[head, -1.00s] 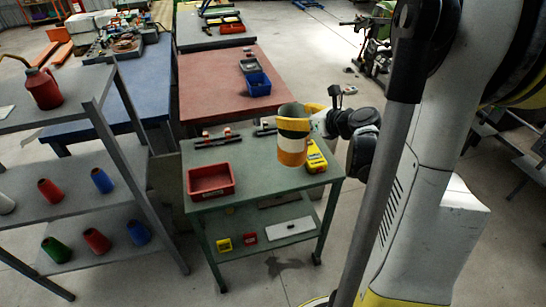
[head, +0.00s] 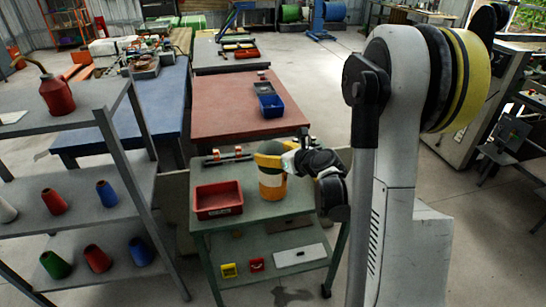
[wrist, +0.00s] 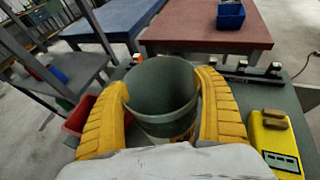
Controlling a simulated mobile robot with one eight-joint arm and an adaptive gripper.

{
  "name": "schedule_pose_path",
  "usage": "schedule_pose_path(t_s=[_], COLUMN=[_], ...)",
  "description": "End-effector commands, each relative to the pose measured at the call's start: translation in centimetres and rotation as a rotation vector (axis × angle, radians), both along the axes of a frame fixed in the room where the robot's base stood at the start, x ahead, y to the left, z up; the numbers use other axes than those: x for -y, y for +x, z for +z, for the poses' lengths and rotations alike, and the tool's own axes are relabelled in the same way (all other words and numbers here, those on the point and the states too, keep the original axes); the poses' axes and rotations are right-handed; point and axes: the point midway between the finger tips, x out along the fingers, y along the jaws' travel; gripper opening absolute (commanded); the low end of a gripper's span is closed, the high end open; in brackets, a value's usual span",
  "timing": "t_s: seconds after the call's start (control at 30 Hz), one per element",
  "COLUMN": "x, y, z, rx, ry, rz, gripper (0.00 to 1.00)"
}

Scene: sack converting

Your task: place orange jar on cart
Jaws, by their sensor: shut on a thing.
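The orange jar (head: 272,187) has a pale band and stands upright at the cart's right half. The cart (head: 300,200) is a grey-green table with a lower shelf. My gripper (head: 268,152) is shut on the jar near its top, coming from the right. In the wrist view the yellow fingers (wrist: 165,88) press on both sides of the jar's grey-green open rim (wrist: 160,118). The jar's lower end is over the cart top; I cannot tell whether it touches. My fingers hide part of its upper side.
A red bin (head: 218,199) sits on the cart's left. A yellow meter (wrist: 275,140) lies to the jar's right in the wrist view. Dark tools (head: 228,155) lie at the cart's back. A grey shelf (head: 90,208) with coloured cones stands left; a red-topped table (head: 225,100) is behind.

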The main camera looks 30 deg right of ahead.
Motion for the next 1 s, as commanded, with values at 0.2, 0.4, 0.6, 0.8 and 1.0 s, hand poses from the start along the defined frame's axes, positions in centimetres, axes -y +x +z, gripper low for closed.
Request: schedule_pose_path(t_s=[0.2,0.4,0.6,0.8,1.0], x=[0.0,0.0,0.0,0.2,0.7], y=[0.0,0.0,0.0,-0.8,-4.8], z=[0.0,-0.3,-0.3,0.5,2.3], rx=[0.000,0.000,0.000,0.000,-0.001], ry=[0.000,0.000,0.000,0.000,0.001], rz=[0.000,0.000,0.000,-0.002,-0.004], gripper=[0.39,0.96,1.00,1.00,1.00])
